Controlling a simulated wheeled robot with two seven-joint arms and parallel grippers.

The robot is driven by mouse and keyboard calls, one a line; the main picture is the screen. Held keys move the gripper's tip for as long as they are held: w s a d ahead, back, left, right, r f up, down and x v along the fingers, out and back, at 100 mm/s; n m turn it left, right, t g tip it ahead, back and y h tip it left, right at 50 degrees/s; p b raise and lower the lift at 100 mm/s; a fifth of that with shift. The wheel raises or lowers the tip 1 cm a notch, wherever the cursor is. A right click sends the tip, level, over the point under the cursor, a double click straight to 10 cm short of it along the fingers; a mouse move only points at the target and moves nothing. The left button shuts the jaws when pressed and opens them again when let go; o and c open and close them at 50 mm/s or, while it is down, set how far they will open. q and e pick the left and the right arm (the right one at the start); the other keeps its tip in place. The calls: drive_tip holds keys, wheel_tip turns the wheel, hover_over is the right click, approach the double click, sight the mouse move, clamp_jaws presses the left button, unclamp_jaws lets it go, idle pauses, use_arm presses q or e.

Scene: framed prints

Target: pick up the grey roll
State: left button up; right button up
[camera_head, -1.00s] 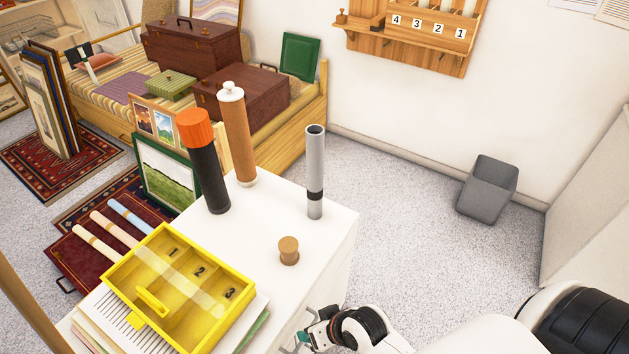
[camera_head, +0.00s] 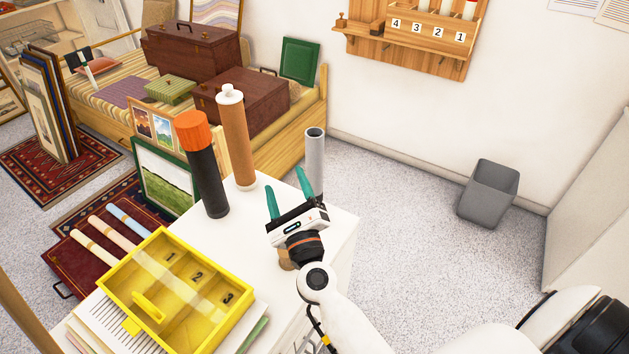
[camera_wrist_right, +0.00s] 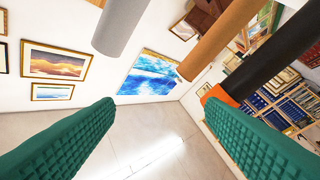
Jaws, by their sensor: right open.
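The grey roll (camera_head: 315,158) stands upright on the white cabinet top (camera_head: 250,213), with an open round upper end. Its lower part is hidden behind my right gripper (camera_head: 286,182). The right gripper is open, with its two green fingers apart and nothing between them. It is above the cabinet top, just in front and to the left of the roll in the head view. In the right wrist view the grey roll (camera_wrist_right: 119,26) shows at the upper left, beyond the open fingers (camera_wrist_right: 158,104) and not between them. My left gripper is not in view.
A black roll with an orange cap (camera_head: 207,175) and a brown roll with a white cap (camera_head: 234,140) stand left of the gripper. A brown cork-like piece (camera_head: 285,261) is mostly hidden by my wrist. A yellow divided tray (camera_head: 127,292) lies at front left.

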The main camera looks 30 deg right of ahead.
sight(315, 170)
drive_tip(key=w+d+f+m+g+h, duration=0.2)
drive_tip(key=d+m, duration=0.1)
drive_tip(key=m, duration=0.1)
drive_tip(key=w+d+f+m+g+h, duration=0.1)
drive_tip(key=w+d+m+g+h, duration=0.1)
drive_tip(key=d+m, duration=0.1)
drive_tip(key=w+d+f+m+g+h+p, duration=0.1)
drive_tip(key=w+d+f+m+g+h, duration=0.1)
drive_tip(key=m, duration=0.3)
drive_tip(key=shift+w+d+f+h, duration=0.25)
drive_tip(key=shift+d+f+h, duration=0.1)
drive_tip(key=shift+d, duration=0.3)
drive_tip(key=shift+f+x, duration=0.2)
drive_tip(key=shift+x, duration=1.3)
drive_tip(key=shift+f+x, duration=0.15)
drive_tip(key=shift+x, duration=1.35)
drive_tip(key=shift+a, duration=0.2)
drive_tip(key=shift+c, duration=0.3)
